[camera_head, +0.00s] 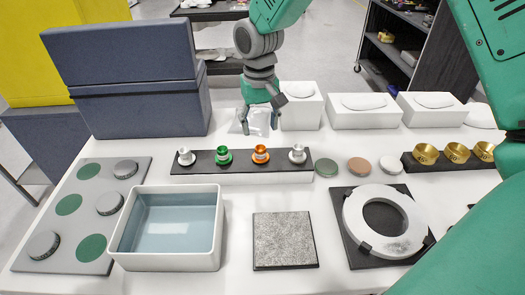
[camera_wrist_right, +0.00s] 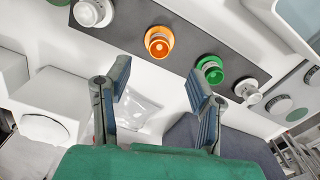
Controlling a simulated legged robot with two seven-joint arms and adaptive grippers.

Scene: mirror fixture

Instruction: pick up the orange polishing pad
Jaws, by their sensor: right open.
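My right gripper (camera_head: 260,126) hangs pointing down behind the strip, open and empty. In the right wrist view its two fingers (camera_wrist_right: 158,72) are spread, with white table and a clear bag between them. The gripper is apart from the orange piece. My left gripper is not in view.
A green-ringed piece (camera_head: 224,155) stands close beside the orange one. A clear bag (camera_head: 250,122) and white blocks (camera_head: 301,110) lie behind. A brownish disc (camera_head: 359,166) is to the right. In front are a blue-lined basin (camera_head: 130,262), a grey tile (camera_head: 286,240) and a ring (camera_head: 352,215).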

